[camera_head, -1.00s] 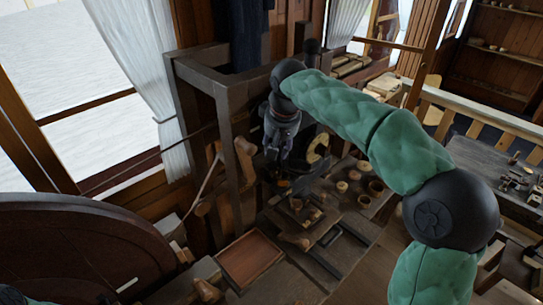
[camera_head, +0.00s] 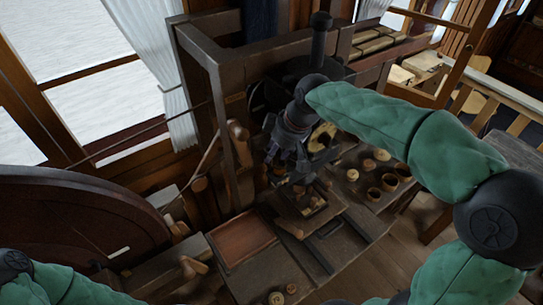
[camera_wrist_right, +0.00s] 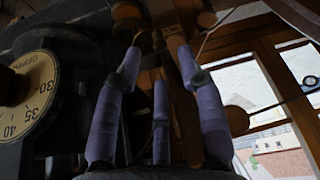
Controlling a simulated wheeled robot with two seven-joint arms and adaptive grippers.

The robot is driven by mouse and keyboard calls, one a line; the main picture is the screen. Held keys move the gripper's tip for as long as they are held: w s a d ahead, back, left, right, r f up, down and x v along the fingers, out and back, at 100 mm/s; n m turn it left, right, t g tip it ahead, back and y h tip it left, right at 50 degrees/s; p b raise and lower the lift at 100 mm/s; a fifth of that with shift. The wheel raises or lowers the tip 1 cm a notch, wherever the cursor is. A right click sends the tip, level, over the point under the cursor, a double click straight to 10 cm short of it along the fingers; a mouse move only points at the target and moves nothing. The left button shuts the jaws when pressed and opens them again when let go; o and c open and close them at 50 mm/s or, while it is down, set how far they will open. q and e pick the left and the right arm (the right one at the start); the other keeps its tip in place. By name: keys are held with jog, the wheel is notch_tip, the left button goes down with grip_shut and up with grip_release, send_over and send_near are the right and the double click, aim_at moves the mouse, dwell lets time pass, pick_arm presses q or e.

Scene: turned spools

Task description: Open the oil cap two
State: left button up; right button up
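My right gripper (camera_head: 285,168) reaches down over the lathe-like machine, in front of its dark upright frame. In the right wrist view its purple-wrapped fingers (camera_wrist_right: 160,50) are spread, with a gap between the tips, and nothing is clearly held. A small plate (camera_wrist_right: 173,29), apparently lettered "TWO" and upside down, shows just beyond the fingertips. I cannot clearly make out the oil cap; the area past the tips is dark. My left arm's green sleeve shows at the bottom left of the head view, but its gripper is not in view.
A yellowish numbered dial (camera_wrist_right: 32,95) is at the left of the wrist view. A large dark wheel (camera_head: 75,235) stands at the left, and a shallow wooden tray (camera_head: 240,240) lies at the front. Several small round pots (camera_head: 375,193) sit right of the gripper. Windows are behind.

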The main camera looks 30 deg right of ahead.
jog(key=shift+x, duration=2.15)
